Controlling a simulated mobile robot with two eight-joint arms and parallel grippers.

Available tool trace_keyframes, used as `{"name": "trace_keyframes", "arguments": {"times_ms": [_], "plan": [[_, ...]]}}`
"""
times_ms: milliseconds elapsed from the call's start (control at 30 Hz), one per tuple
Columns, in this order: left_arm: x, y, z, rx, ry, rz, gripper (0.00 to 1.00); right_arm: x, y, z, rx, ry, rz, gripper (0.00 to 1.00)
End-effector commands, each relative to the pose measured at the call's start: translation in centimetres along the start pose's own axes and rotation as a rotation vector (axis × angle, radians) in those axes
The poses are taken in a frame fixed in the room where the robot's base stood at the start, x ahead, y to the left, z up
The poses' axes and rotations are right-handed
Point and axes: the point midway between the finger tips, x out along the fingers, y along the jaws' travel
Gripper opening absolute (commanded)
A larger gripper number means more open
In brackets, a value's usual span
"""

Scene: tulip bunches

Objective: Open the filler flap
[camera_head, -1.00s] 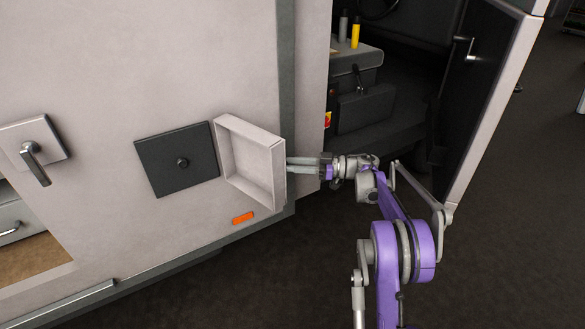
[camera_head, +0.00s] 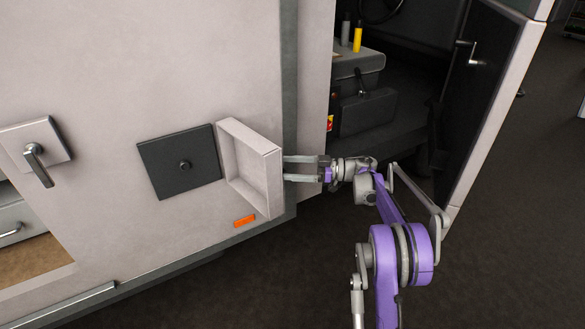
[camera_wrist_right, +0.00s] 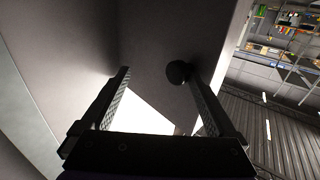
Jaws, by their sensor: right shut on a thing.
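The filler flap (camera_head: 255,167), a pale shallow box-like panel, stands swung out from the vehicle wall. Left of it in the head view is a dark square plate (camera_head: 180,163) with a round black cap at its middle. My right gripper (camera_head: 287,169) is at the flap's outer face, right of it. In the right wrist view its two fingers (camera_wrist_right: 158,72) stand well apart. A dark round knob (camera_wrist_right: 178,72) on the flap lies close to the right finger, apart from the left one. Whether that finger touches it I cannot tell. My left gripper is not in view.
A grey latch handle (camera_head: 37,163) sits on the wall at left, above an open compartment. A small orange marker (camera_head: 244,221) is below the flap. An open dark door (camera_head: 478,85) stands at right. The floor (camera_head: 500,250) at lower right is clear.

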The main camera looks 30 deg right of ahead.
Motion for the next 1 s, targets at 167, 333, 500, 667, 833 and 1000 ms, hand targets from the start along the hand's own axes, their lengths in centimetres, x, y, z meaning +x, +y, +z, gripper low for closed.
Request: {"name": "trace_keyframes", "arguments": {"times_ms": [167,333,500,667,833,1000], "plan": [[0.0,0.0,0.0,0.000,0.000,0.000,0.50,0.2,0.1,0.1,0.001,0.001,0.003,0.69],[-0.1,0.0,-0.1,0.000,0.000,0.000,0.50,-2.1,0.1,0.0,0.000,0.001,0.005,0.69],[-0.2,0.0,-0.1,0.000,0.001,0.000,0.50,-5.9,0.1,-0.1,-0.001,0.002,0.005,0.69],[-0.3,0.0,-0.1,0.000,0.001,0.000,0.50,-8.9,-0.1,-0.1,-0.002,0.003,0.002,0.69],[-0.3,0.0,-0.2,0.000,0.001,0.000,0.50,-10.7,-0.1,-0.1,-0.002,0.004,0.000,0.69],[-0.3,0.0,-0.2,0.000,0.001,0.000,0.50,-11.1,-0.2,-0.1,-0.002,0.004,0.000,0.69]]}}
